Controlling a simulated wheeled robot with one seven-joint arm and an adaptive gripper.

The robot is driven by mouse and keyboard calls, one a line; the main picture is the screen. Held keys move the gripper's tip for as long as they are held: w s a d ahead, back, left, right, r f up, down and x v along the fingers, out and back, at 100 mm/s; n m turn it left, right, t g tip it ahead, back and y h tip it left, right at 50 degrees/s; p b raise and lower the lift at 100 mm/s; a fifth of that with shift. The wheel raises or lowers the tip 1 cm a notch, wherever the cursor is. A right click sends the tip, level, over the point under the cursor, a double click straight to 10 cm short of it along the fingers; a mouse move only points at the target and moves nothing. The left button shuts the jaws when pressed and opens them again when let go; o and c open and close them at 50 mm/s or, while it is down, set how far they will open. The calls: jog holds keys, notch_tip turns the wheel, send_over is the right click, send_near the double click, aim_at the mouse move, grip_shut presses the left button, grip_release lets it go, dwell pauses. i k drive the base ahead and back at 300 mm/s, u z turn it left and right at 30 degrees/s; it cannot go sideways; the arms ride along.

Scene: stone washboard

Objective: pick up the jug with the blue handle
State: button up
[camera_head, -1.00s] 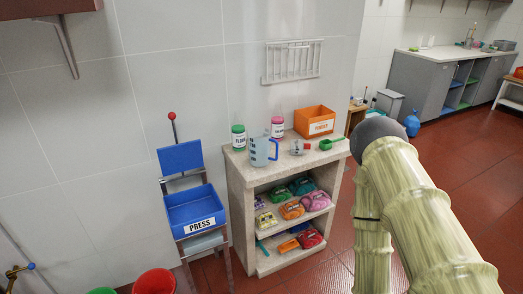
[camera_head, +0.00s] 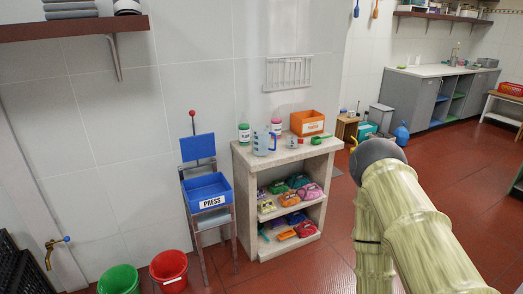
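The jug with the blue handle (camera_head: 261,141) stands upright on top of the stone shelf unit (camera_head: 290,153) near the wall. It is clear with blue markings, and its blue handle is on its right side. My arm reaches in at the right of the view, pale and jointed, with a dark rounded part at its far end. My gripper's fingers are not visible, so its state does not show. The arm is well to the right of the jug and apart from it.
A green-lidded jar (camera_head: 243,134), a pink-lidded jar (camera_head: 277,127), an orange bin (camera_head: 307,122) and a green scoop (camera_head: 319,139) share the top. A blue press box (camera_head: 208,192) stands left. Green (camera_head: 118,280) and red (camera_head: 169,271) buckets sit on the floor. Red floor is open in front.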

aim_at(262, 133)
jog(key=u, duration=1.85)
jog(key=i, duration=2.8)
jog(key=z, duration=3.2)
jog(key=i, duration=0.35)
jog(key=z, duration=0.05)
